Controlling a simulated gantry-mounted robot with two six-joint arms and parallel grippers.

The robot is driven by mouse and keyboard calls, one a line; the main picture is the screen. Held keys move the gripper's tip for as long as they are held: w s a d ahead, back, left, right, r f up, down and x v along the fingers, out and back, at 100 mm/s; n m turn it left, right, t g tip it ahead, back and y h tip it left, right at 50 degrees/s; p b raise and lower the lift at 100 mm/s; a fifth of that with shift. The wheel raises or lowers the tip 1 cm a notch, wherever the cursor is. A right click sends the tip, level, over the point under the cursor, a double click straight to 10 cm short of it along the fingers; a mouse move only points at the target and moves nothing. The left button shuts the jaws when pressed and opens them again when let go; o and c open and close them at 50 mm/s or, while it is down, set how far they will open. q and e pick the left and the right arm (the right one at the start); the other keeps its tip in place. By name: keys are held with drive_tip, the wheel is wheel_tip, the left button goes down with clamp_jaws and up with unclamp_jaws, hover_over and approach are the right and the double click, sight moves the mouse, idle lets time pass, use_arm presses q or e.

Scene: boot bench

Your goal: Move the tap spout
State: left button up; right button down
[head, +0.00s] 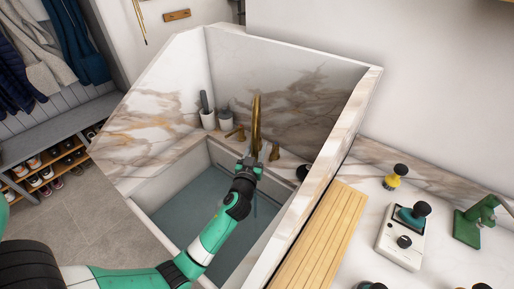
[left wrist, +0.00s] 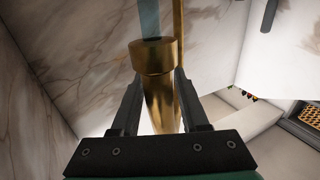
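The brass tap spout (head: 256,120) rises at the back of the sink (head: 150,222), and its outlet end is hidden behind my left gripper (head: 248,165) in the head view. In the left wrist view the collared brass end of the spout (left wrist: 154,58) lies between the two dark fingers of my left gripper (left wrist: 157,80). The fingers flank it closely on both sides; whether they press on it I cannot tell. A pale blue strip (left wrist: 150,18), like running water, extends from the collar. My right gripper is in neither view.
Brass handles (head: 235,132) (head: 274,153) flank the spout. Grey-and-white holders (head: 208,119) stand behind the sink at the left. Marble walls (head: 345,125) enclose the sink. A slatted wooden board (head: 322,235) and several tools lie on the right counter.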

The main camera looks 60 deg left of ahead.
use_arm(q)
clamp_jaws()
idle(1.1)
